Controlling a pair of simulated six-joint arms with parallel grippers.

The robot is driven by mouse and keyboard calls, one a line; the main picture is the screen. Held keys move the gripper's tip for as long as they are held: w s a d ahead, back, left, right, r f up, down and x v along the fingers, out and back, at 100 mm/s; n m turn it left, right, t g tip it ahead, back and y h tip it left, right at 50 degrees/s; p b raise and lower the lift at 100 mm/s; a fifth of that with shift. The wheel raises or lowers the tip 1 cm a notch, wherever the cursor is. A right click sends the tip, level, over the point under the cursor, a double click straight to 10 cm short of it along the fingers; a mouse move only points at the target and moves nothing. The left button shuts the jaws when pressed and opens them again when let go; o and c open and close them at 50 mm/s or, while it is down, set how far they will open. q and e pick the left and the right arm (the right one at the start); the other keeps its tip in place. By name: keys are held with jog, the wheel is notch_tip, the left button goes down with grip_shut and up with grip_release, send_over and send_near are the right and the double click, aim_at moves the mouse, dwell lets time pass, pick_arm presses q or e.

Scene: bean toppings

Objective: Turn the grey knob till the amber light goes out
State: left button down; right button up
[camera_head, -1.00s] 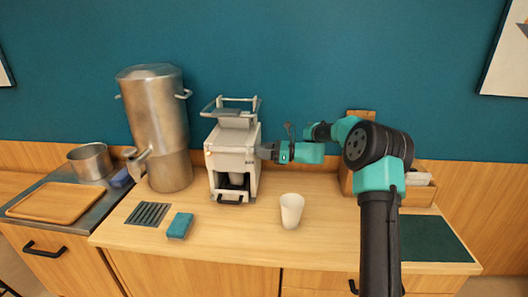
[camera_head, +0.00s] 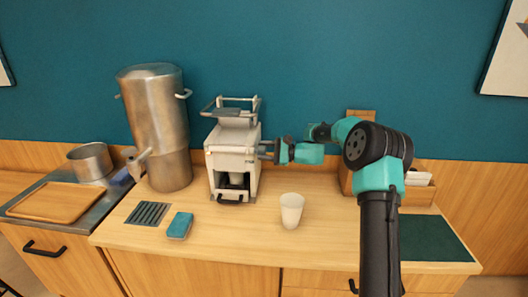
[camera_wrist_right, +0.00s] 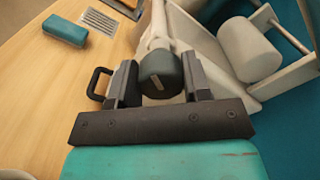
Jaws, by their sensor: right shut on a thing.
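The white machine (camera_head: 232,160) stands on the counter against the teal wall. My right gripper (camera_head: 268,150) reaches its right side from the right. In the right wrist view the grey knob (camera_wrist_right: 160,76), dark and round with a pale line on its face, sits between the two fingers of my right gripper (camera_wrist_right: 158,84), which is shut on it. The line is slightly tilted from upright in that view. In the head view the gripper hides the knob. I cannot make out a lit amber light in either current view. My left gripper is not in view.
A white cup (camera_head: 291,210) stands on the counter in front of the arm. A tall metal urn (camera_head: 157,125) is left of the machine. A blue sponge (camera_head: 180,225) and a drain grate (camera_head: 147,213) lie at front left. A wooden organiser (camera_head: 418,193) is at right.

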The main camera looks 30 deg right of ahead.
jog(key=n, duration=0.6)
jog(key=shift+f+n, duration=0.1)
jog(key=shift+n, duration=0.2)
jog(key=n, duration=0.5)
jog(key=shift+f, duration=0.1)
jog(key=shift+n, duration=0.4)
jog(key=o, duration=0.9)
jog(key=shift+o, duration=0.2)
jog(key=v, duration=1.7)
jog(key=shift+d, duration=0.25)
jog(key=shift+w, duration=0.1)
